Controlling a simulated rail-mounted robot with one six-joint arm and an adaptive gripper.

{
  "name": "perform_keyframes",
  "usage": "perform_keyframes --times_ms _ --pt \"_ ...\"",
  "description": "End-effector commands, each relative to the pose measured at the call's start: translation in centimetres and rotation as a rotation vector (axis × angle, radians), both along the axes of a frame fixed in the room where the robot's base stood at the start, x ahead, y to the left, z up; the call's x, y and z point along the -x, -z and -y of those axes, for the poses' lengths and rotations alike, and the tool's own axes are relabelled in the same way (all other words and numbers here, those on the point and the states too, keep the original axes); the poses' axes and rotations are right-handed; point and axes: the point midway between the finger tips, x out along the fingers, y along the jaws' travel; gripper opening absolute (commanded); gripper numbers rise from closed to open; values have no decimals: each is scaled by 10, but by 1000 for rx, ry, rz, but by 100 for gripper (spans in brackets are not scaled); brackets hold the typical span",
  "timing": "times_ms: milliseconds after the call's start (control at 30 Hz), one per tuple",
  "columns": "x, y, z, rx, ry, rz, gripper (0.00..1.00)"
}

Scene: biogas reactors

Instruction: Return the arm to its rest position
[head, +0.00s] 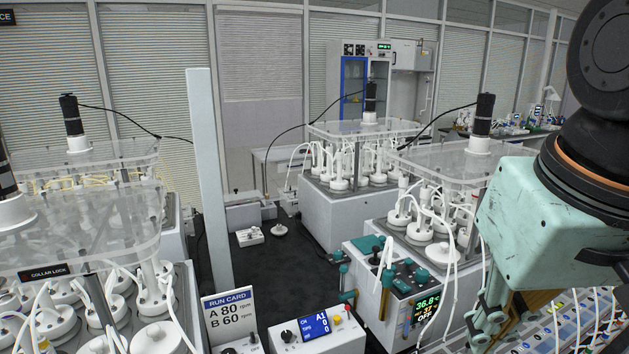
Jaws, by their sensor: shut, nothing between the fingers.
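My arm comes in from the upper right edge in the head view. My gripper (530,230) shows as a mint-green housing with dark parts below an orange ring. It hangs low at the right, in front of the right-hand reactor and above a panel with coloured marks. Its fingertips are not clear to see. The gripper is shut, and I see nothing held in it. The rest of the arm runs out of the picture.
Reactors with clear lids stand at left (85,235), back (365,130) and right (455,165). A pale upright post (210,180) and a run card (229,312) stand near the centre. A control box (312,330) sits in front. The dark bench (285,270) between them is mostly clear.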

Motion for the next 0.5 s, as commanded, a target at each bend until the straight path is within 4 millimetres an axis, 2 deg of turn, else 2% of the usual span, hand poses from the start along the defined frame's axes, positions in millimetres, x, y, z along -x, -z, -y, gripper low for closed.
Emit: perform_keyframes --times_ms 100,300,500 --pt "18 6 0 1 -4 15 0" --pt "42 15 0 3 -9 36 0" --pt "55 19 0 5 -13 47 0"
